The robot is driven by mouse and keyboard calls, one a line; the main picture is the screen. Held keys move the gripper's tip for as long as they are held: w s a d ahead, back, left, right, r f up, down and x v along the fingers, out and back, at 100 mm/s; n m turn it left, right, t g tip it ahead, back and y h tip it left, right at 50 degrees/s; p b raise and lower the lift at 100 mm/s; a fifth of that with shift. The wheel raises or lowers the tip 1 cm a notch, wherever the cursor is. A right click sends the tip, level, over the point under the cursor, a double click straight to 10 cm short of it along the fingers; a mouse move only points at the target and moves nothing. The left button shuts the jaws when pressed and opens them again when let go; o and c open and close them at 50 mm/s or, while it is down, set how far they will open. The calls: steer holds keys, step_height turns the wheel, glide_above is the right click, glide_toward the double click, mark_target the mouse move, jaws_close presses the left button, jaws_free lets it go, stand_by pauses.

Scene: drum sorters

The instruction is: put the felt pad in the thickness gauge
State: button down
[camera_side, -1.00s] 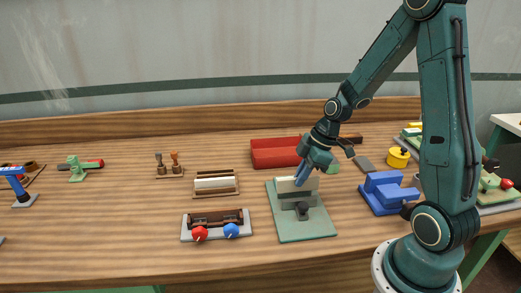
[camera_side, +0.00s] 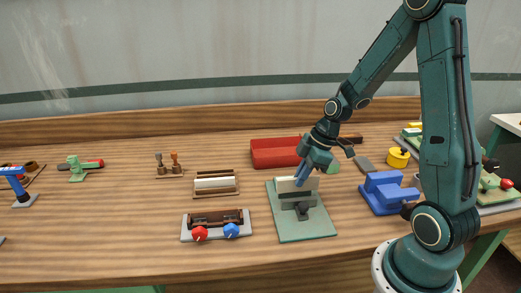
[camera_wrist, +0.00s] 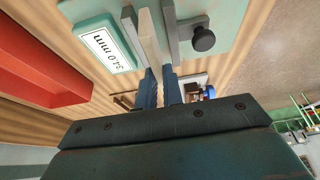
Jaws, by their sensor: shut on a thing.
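The thickness gauge (camera_side: 308,229) is a green plate with a pale block, grey upright plates and a dark knob. In the wrist view its base (camera_wrist: 236,12) carries a "34.0 mm" label (camera_wrist: 105,43) and a dark round knob (camera_wrist: 203,39). The felt pad (camera_wrist: 153,37) is a cream strip standing on edge between the gauge's two grey plates. Whether both plates touch it I cannot tell. My gripper (camera_side: 298,182) is low over the gauge; its blue fingers (camera_wrist: 160,88) are shut on the pad's near end. In the side view the pad is hard to make out.
A red tray (camera_side: 275,153) stands behind the gauge. A blue block fixture (camera_side: 384,194) stands to its right and a yellow canister (camera_side: 398,158) beyond. A grey fixture with red and blue knobs (camera_side: 216,235) and a slotted rack (camera_side: 215,184) are to its left.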

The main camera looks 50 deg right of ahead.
steer(key=shift+f, duration=1.95)
stand_by(0.3)
steer(key=c, duration=1.5)
jaws_free()
steer(key=shift+c, duration=0.2)
steer(key=shift+r, duration=0.1)
steer(key=shift+o, duration=0.4)
steer(key=v, duration=1.3)
steer(key=shift+s+d+r, duration=0.1)
steer(key=shift+r, duration=0.2)
steer(key=s+a+r+m+t+h, duration=0.2)
steer(key=s+a+r+m+h, duration=0.1)
steer(key=s+a+r+m, duration=0.6)
steer(key=shift+s+a+r, duration=0.55)
steer(key=shift+s+a, duration=0.7)
steer(key=shift+a, duration=1.05)
